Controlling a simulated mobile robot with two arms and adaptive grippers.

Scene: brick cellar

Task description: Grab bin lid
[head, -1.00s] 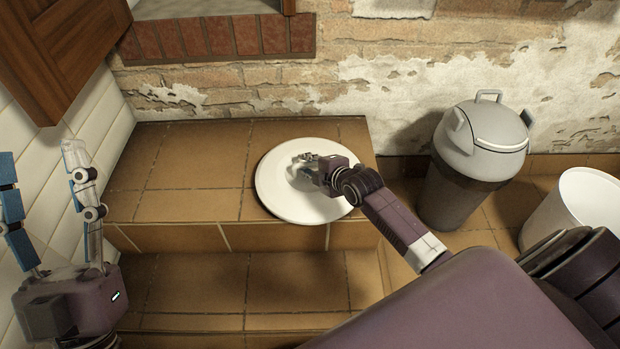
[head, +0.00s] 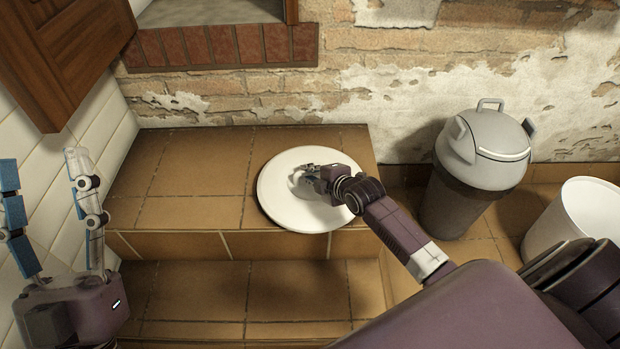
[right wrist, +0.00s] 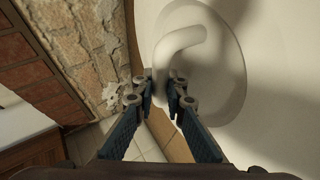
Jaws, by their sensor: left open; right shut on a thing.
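The white round bin lid (head: 284,205) lies on the brown tiled ledge in the head view, its front edge at the ledge's edge. In the right wrist view the lid (right wrist: 285,110) fills the right side, with its curved handle (right wrist: 182,45) rising from a round recess. My right gripper (head: 306,172) is over the middle of the lid, shut on the handle; its blue-padded fingers (right wrist: 162,92) show at the handle's lower end. My left gripper (head: 40,165) is open and empty at the far left, away from the lid.
A grey lidded bin (head: 468,180) stands on the floor right of the tiled ledge (head: 190,200). A white open bin (head: 575,222) stands further right. A wooden shutter (head: 65,55) hangs at upper left. The ledge left of the lid is clear.

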